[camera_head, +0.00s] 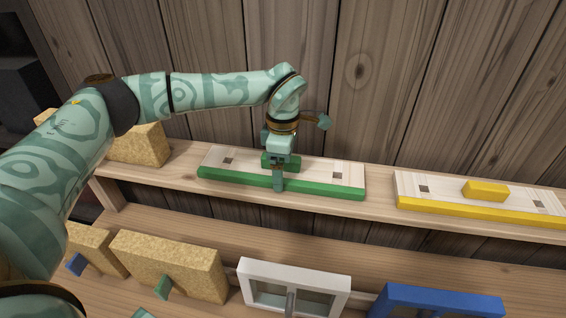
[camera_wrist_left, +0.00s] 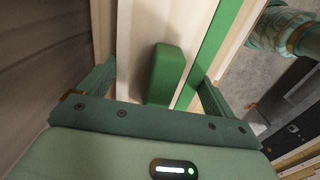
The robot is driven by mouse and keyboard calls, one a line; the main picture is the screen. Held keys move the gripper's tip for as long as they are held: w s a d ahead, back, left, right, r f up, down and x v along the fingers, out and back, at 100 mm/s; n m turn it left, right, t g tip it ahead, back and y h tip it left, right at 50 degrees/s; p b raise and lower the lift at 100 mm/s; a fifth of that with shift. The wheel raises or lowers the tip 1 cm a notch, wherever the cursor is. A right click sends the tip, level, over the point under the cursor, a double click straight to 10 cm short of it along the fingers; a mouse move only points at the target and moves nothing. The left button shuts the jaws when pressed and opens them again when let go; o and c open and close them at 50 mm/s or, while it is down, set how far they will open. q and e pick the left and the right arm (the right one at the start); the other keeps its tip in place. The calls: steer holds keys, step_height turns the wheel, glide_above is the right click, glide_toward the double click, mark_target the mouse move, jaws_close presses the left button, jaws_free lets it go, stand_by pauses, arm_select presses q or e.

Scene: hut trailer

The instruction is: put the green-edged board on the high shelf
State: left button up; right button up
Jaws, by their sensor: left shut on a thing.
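The green-edged board (camera_head: 328,172) is pale wood with a green front strip and a green block on top. It lies flat at the high shelf (camera_head: 380,207), left of the yellow-edged board; I cannot tell whether it fully rests there. My left gripper (camera_head: 278,178) comes down over its middle, shut on it across its width, one finger in front of the green strip. In the left wrist view the board (camera_wrist_left: 140,30) runs between the two fingers (camera_wrist_left: 155,88), with the green block between them.
A yellow-edged board (camera_head: 440,196) lies on the high shelf at right. A cork-coloured block (camera_head: 140,145) is at its left end. The lower shelf holds cork-coloured blocks (camera_head: 175,262), a white frame (camera_head: 294,270) and a blue frame (camera_head: 440,300). A plank wall (camera_head: 400,80) stands close behind.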

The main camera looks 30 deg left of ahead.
arm_select(q)
steer(key=o, duration=1)
step_height(320, 180, up, 12)
steer(key=shift+r+b, duration=0.1)
steer(key=shift+b, duration=0.7)
